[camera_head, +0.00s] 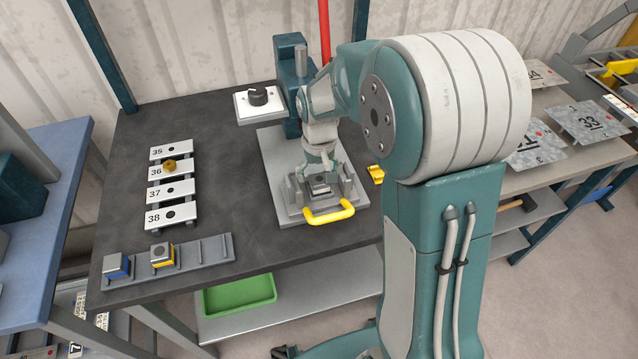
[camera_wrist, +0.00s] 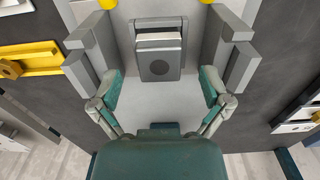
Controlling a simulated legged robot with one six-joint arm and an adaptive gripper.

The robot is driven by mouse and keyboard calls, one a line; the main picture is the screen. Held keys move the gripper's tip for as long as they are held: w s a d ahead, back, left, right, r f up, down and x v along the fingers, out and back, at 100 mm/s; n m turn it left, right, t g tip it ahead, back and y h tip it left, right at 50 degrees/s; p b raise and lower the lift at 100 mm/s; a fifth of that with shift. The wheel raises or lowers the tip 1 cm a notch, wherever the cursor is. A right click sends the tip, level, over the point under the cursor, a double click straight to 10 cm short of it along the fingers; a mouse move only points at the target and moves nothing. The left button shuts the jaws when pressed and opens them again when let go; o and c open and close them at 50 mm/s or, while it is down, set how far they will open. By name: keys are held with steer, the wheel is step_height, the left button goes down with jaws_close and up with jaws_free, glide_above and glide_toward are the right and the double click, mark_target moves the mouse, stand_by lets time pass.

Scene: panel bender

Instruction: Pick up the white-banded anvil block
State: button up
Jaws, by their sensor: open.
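The white-banded anvil block (camera_wrist: 160,62) is grey with a round dark mark on its face and a pale band along one side. It sits between the grey upright walls of the fixture (camera_wrist: 237,68). In the head view the block (camera_head: 319,183) shows just below my gripper (camera_head: 319,168), inside the fixture with the yellow handle. In the wrist view my gripper (camera_wrist: 160,88) is open, with one finger to each side and the block ahead between them. I see no contact with the block.
A yellow handle (camera_head: 329,212) is at the fixture's front. At left are numbered plates (camera_head: 170,190) and a rail (camera_head: 205,252) with blue-banded (camera_head: 116,266) and yellow-banded (camera_head: 162,255) blocks. The dark bench between is clear.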

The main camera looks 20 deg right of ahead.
step_height(320, 180, down, 2)
steer(key=shift+f, duration=0.2)
jaws_close()
